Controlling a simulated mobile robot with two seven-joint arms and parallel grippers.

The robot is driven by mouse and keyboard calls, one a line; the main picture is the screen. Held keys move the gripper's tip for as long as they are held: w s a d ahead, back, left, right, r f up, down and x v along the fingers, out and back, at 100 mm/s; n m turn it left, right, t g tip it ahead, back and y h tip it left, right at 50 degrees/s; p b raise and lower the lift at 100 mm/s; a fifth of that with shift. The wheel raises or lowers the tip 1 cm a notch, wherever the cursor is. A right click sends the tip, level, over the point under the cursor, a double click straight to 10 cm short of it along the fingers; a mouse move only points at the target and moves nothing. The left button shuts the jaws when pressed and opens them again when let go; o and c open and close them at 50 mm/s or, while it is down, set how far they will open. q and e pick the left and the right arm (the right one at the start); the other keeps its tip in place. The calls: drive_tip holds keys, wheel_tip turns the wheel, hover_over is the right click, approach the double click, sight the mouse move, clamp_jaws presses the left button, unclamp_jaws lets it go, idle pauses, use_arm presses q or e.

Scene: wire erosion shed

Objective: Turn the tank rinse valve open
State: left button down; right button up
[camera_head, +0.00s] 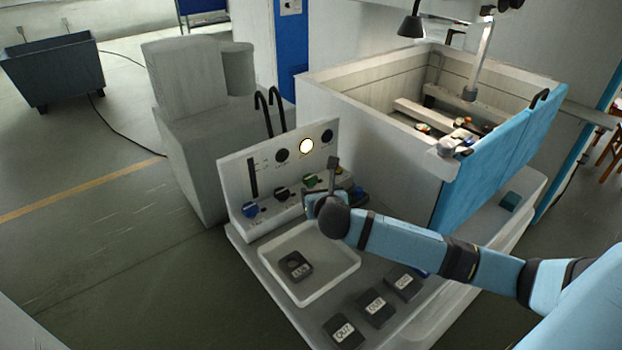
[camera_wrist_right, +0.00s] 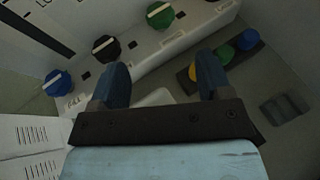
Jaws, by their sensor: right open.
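The control panel (camera_head: 232,172) carries a row of turn knobs with pale pointer bars: a blue knob (camera_head: 250,209), a black knob (camera_head: 282,194) and a green knob (camera_head: 310,181). The right wrist view shows the blue knob (camera_wrist_right: 57,83), black knob (camera_wrist_right: 105,46) and green knob (camera_wrist_right: 160,15) beyond my fingers. I cannot read which one is the tank rinse valve. My right gripper (camera_wrist_right: 163,76) is open, with nothing between its fingers, apart from the knobs. In the head view the right gripper (camera_head: 318,202) is just in front of the panel, partly hidden by its wrist. My left gripper is not in view.
A white tray (camera_head: 341,283) holding a dark labelled block (camera_head: 296,266) sits below my right wrist. Several labelled blocks (camera_head: 375,307) lie on the bench front. An open tank (camera_head: 370,75) stands behind.

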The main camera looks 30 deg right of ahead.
sight(311, 181)
drive_tip(key=x, duration=1.1)
drive_tip(key=shift+w+d+f, duration=0.1)
